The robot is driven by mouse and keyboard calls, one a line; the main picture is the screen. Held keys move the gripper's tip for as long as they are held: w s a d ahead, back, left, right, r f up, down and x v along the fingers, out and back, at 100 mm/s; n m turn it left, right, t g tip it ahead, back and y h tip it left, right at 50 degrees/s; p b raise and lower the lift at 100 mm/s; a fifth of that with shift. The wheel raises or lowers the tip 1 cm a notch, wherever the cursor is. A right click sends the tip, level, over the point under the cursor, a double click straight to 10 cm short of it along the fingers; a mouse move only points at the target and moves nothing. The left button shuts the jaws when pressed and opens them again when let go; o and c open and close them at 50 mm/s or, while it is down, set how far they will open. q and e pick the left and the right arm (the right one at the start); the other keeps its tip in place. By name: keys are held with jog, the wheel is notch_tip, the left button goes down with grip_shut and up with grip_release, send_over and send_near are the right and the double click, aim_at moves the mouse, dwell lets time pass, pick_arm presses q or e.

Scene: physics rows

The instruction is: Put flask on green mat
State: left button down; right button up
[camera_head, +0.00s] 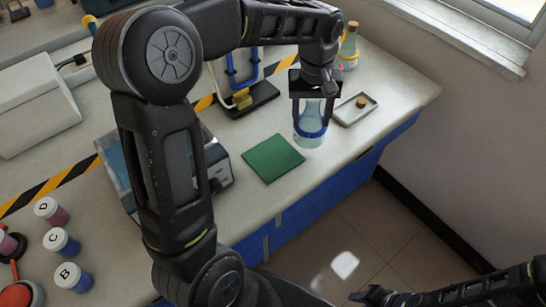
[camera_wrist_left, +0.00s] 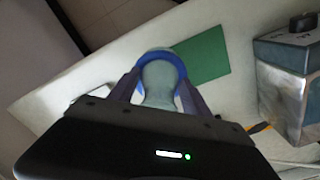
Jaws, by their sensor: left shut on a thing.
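The flask (camera_head: 308,133) is clear blue-green glass with a blue band. It is upright at the right part of the bench, to the right of the green mat and apart from it. My left gripper (camera_head: 312,108) points down over the flask and is shut on it. In the left wrist view the flask (camera_wrist_left: 158,82) is between the two fingers. I cannot tell whether its base touches the bench. The green mat (camera_head: 272,158) lies flat and bare near the bench's front edge; it also shows in the left wrist view (camera_wrist_left: 207,55). My right arm shows at the lower right; its fingertips are unclear.
A small tray (camera_head: 343,117) with a cork (camera_head: 361,102) lies right of the flask. A corked bottle (camera_head: 349,48) stands behind. A blue-framed stand (camera_head: 248,92) is behind the mat, and a grey box-shaped device (camera_head: 217,169) is left of it. Lettered jars (camera_head: 62,241) stand lower left.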

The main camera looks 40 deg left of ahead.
pick_arm(q)
jog(key=s+a+r+n+b, duration=0.1)
jog(key=s+a+r+n, duration=0.3)
jog(key=n, duration=0.5)
jog(key=s+a, duration=0.2)
jog(key=s, duration=0.1)
jog(key=shift+r, duration=0.3)
jog(key=shift+a+f, duration=0.1)
notch_tip(320, 180, down, 6)
jog(key=shift+w+f, duration=0.1)
jog(key=shift+f, duration=1.8)
jog(key=shift+f, duration=0.1)
jog(key=shift+c, duration=2.4)
grip_release()
